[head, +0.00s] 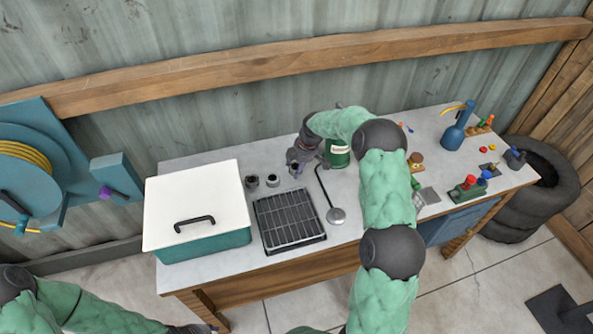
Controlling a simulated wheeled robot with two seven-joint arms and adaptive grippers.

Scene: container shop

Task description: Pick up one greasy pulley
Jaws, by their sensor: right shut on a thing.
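Two small dark greasy pulleys stand on the grey table, the left one (252,181) and the right one (272,180), just right of the white-lidded box. My right gripper (296,170) is low over the table just right of them. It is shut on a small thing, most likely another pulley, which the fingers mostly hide. My left arm is at the bottom left, away from the table. Only a dark part at its end (190,329) shows at the picture's bottom edge, too little to tell its jaws.
The teal box with a white lid (195,205) and a black grated tray (288,219) stand in front. A ladle (336,214) lies right of the tray, and a green can (338,155) stands behind my right arm. A blue oil can (453,136) and small parts are farther right.

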